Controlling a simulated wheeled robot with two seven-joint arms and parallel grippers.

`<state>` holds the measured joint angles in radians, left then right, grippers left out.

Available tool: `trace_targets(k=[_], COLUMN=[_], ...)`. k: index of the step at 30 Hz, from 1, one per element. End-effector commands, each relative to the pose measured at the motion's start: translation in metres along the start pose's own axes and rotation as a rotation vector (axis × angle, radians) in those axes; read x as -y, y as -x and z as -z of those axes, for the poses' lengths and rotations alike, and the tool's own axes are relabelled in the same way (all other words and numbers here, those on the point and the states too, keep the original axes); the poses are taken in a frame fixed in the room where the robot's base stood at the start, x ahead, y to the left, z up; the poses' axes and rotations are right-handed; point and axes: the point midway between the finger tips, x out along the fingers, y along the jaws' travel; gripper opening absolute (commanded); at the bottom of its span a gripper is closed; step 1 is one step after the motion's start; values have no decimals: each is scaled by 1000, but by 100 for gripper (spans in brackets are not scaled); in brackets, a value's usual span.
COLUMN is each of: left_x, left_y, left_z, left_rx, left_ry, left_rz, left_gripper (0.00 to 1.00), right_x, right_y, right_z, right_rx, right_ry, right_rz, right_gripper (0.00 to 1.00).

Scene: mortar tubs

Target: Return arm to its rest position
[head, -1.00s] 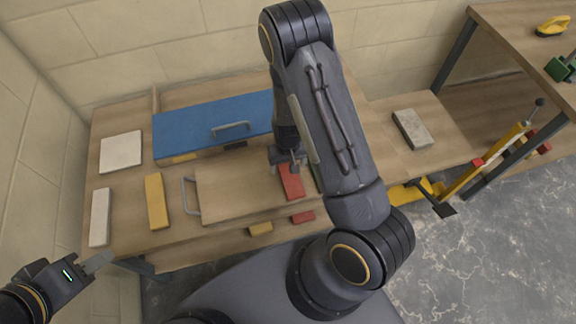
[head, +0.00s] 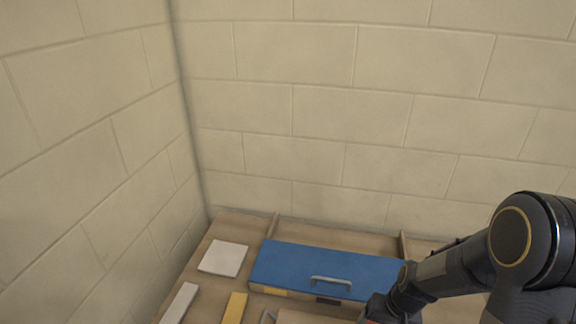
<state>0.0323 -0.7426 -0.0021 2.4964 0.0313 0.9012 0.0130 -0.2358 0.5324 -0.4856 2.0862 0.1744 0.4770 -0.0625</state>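My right arm comes in from the lower right of the head view, and its links reach toward the front right corner of the blue lid (head: 325,263). Its gripper is not visible; that end of the arm runs off the bottom edge of the picture. My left arm and gripper are outside the view.
The blue lid has a grey handle (head: 331,281) and lies on the wooden bench (head: 238,226). A white square tile (head: 223,259), a white bar (head: 180,303) and a yellow bar (head: 235,308) lie to its left. Block walls (head: 330,110) close off the back and left.

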Motion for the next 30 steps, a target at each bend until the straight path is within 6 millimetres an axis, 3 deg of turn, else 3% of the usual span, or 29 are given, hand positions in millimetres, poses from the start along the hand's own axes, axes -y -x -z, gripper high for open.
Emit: trace_targets(k=[1,6,13,16,21,30], left_x=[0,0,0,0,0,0], left_y=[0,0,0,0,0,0], left_z=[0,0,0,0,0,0], left_rx=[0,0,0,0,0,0], left_ry=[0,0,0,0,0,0], left_rz=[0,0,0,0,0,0], left_gripper=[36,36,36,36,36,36], right_x=[7,22,24,21,16,14], right_y=[26,96,168,185,197,199], right_z=[-5,-35,-93,-118,-148,-158], right_rx=[-26,-91,-223,-281,-354,-379], right_ry=[-9,13,86,117,150,161], right_rz=[62,206,296,293,264,245], right_gripper=[77,77,77,77,77,77])
